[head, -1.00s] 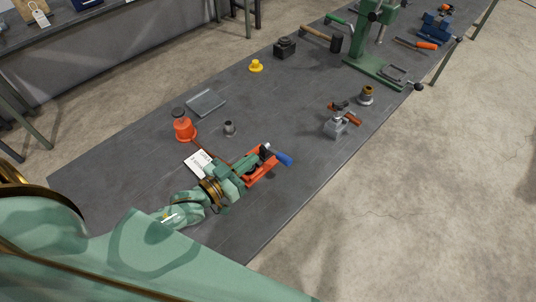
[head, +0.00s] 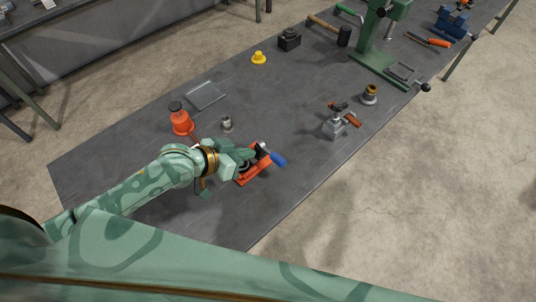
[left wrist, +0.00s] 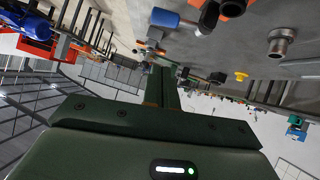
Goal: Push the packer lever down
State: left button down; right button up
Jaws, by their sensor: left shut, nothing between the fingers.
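The packer is an orange-red base (head: 253,175) on the dark workbench, with a lever that ends in a blue handle (head: 278,160) pointing right. The lever's angle is hard to tell from above. My left gripper (head: 250,155) is shut and empty, over the left part of the packer, just left of the blue handle. My arm hides part of the packer. I cannot tell whether the fingers touch the lever. In the left wrist view the shut fingers (left wrist: 163,88) point away, and a blue handle (left wrist: 165,18) shows above them. My right gripper is out of view.
A grey clamp-like device (head: 335,124) stands right, near the bench edge. A green press (head: 370,45) stands farther back.

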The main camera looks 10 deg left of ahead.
pick_arm(q)
jog(key=b, duration=0.1)
send_over(277, 159)
jog(key=s+a, duration=0.2)
jog(key=a, duration=0.1)
notch_tip(277, 159, down, 4)
jog(key=f, duration=0.1)
jog(key=f+b, duration=0.1)
jog(key=f, duration=0.1)
jog(key=w+d+f, duration=0.1)
jog(key=shift+d+f, duration=0.1)
jog(key=shift+f, duration=0.1)
jog(key=shift+s+d+f, duration=0.15)
jog(key=shift+f, duration=0.05)
jog(key=shift+s+d+f, duration=0.15)
jog(key=shift+f, duration=0.35)
